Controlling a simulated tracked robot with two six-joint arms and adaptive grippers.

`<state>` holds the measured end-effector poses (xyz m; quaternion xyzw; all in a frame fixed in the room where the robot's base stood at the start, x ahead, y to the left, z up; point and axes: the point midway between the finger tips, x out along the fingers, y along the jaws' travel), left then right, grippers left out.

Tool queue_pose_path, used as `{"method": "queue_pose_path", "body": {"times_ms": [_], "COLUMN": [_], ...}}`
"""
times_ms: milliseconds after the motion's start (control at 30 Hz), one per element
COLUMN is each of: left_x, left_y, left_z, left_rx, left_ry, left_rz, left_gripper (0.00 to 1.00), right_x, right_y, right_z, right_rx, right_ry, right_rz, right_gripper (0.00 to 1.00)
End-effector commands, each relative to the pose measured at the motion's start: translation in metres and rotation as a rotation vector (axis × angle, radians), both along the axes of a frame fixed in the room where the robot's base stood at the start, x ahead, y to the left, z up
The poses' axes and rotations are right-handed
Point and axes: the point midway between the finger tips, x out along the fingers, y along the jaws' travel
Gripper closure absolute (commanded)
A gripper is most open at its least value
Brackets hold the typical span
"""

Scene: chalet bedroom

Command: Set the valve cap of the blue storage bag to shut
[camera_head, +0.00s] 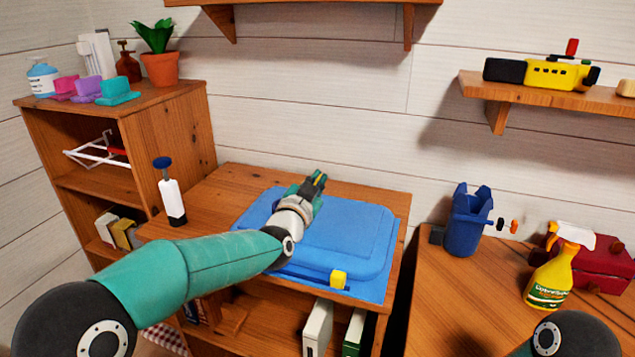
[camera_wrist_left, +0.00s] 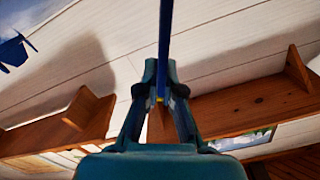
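The blue storage bag (camera_head: 345,235) lies flat on the wooden cabinet top. A small yellow piece (camera_head: 338,279) sits at its front edge, on a dark strip. I cannot make out the valve cap; my left arm hides part of the bag. My left gripper (camera_head: 316,183) is over the bag's back part, its tips towards the wall. In the left wrist view its fingers (camera_wrist_left: 162,78) are close together around a narrow blue strip (camera_wrist_left: 166,35) with a yellow end. I cannot tell whether they grip it. My right gripper is out of view.
A white bottle with a blue top (camera_head: 171,192) stands left of the bag. A shelf unit (camera_head: 165,130) is further left. The right table (camera_head: 445,300) holds a blue holder (camera_head: 467,222), a yellow spray bottle (camera_head: 555,270) and a red box (camera_head: 600,262). A wall shelf (camera_head: 560,97) is above.

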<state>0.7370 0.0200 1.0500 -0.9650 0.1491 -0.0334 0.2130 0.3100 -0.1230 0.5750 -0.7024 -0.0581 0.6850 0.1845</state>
Motion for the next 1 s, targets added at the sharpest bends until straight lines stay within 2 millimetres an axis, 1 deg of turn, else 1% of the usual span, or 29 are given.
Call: {"method": "queue_pose_path", "body": {"times_ms": [267, 467, 800, 933, 1000], "left_x": [0.001, 0.004, 0.011, 0.013, 0.014], "left_y": [0.005, 0.015, 0.036, 0.042, 0.045], "left_z": [-0.003, -0.002, -0.001, -0.001, -0.001], "left_rx": [-0.054, -0.164, -0.405, -0.480, -0.473], "left_ry": [0.020, 0.054, 0.133, 0.158, 0.156], "left_rz": [-0.001, 0.000, 0.001, 0.001, 0.001], "left_gripper": [1.00, 1.00, 1.00, 1.00, 1.00], "right_x": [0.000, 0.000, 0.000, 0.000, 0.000], "right_y": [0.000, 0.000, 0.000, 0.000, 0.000], "right_z": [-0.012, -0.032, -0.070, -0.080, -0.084], "right_rx": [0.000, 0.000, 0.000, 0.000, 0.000], "right_ry": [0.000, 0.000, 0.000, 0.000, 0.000], "right_rz": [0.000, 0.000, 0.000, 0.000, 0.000], "right_gripper": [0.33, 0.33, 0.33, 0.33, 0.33]}}
